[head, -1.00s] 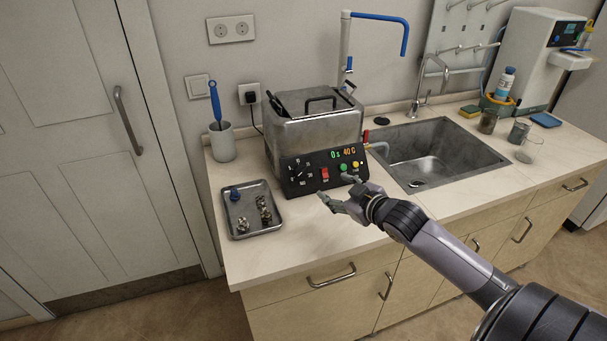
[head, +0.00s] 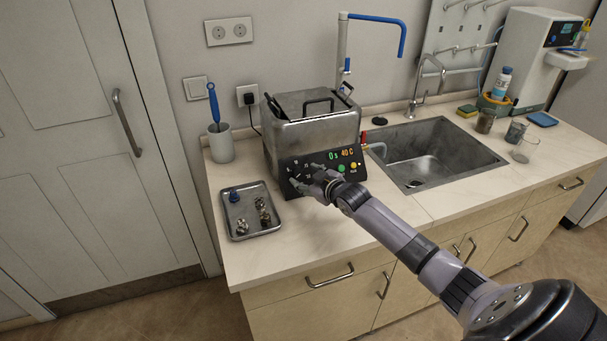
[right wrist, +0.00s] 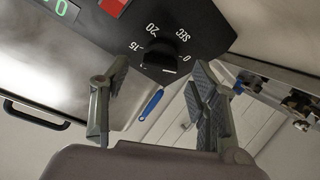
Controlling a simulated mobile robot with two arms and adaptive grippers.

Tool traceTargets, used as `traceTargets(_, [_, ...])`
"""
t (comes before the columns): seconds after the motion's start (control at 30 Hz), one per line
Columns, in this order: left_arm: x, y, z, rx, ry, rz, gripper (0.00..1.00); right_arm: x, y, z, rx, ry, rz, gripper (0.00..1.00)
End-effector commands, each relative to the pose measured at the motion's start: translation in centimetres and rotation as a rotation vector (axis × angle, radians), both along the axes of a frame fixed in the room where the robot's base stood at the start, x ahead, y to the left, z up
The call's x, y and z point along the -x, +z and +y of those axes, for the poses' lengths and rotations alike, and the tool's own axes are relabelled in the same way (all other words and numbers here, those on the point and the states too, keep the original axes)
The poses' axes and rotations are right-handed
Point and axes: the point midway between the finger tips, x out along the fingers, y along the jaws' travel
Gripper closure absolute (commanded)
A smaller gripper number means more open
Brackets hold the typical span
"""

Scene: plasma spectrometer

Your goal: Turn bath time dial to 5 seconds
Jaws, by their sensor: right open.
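The bath (head: 312,135) is a metal box with a black front panel at the back of the counter. Its display (head: 341,154) reads about 0 s and 40 C. The black time dial (right wrist: 160,57) shows in the right wrist view, with marks such as 0, 15, 20 and SEC around it; its exact setting is hard to read. My right gripper (head: 309,180) is open in front of the panel's left part and partly hides the dial in the head view. In the right wrist view its open fingers (right wrist: 155,95) stand either side below the dial, apart from it. My left gripper is out of view.
A metal tray (head: 273,228) with small parts lies left of my right gripper. A grey cup (head: 221,145) with a blue-handled tool stands behind it. The sink (head: 477,163) is to the right. The front counter strip is clear.

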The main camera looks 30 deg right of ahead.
Motion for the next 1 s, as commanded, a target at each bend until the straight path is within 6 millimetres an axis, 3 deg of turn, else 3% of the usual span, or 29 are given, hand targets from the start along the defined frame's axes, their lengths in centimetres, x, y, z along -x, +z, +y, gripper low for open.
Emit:
traceTargets(0.2, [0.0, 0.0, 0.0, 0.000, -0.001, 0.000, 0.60, -1.9, -0.7, -0.1, -0.002, -0.001, 0.001, 0.45])
traceTargets(0.63, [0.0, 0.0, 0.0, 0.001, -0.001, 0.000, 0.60, -2.4, -1.0, -0.1, 0.000, 0.001, 0.000, 0.45])
traceTargets(1.0, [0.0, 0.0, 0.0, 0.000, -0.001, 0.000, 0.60, -2.4, -1.0, -0.1, 0.000, 0.000, 0.001, 0.70])
